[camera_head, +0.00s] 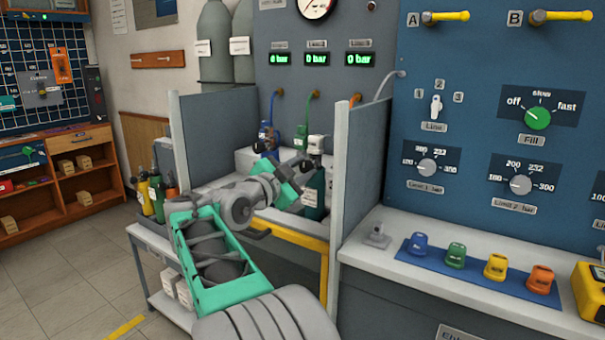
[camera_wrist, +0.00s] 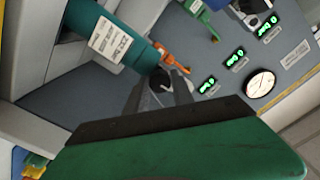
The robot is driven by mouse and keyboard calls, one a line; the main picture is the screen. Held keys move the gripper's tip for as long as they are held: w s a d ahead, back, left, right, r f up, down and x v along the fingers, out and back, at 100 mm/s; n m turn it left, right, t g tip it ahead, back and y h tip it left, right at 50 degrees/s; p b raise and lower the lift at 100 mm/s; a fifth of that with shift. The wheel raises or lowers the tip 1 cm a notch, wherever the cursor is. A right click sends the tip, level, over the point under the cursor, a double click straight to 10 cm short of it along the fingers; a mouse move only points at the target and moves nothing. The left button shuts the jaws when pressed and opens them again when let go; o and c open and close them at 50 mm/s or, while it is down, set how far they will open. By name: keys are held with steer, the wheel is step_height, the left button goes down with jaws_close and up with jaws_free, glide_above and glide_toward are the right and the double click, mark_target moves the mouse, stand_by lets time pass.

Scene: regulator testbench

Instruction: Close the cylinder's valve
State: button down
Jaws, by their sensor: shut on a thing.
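A teal cylinder (camera_head: 314,196) stands in the bay between two grey side panels. Its valve (camera_head: 318,147) is at the top, partly behind my gripper. My gripper (camera_head: 303,168) reaches in from the left at the cylinder's upper end. In the wrist view the cylinder (camera_wrist: 112,38) lies tilted at upper left with a white label. An orange fitting (camera_wrist: 172,57) shows by its valve end. There my gripper (camera_wrist: 162,86) is shut on the valve's knob, which is mostly hidden between the fingers.
Grey side panels (camera_head: 344,175) flank the bay closely. Blue and green hoses (camera_head: 310,112) hang at the back below displays reading 0 bar. Several other cylinders (camera_head: 150,192) stand left of the bay. Coloured adapters (camera_head: 455,254) lie on the right counter.

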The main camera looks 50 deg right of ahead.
steer(key=c, duration=1.1)
jaws_free()
steer(key=a, duration=0.5)
steer(key=a+p, duration=0.1)
steer(key=a, duration=0.2)
steer(key=shift+s, duration=0.35)
steer(key=shift+d, duration=0.1)
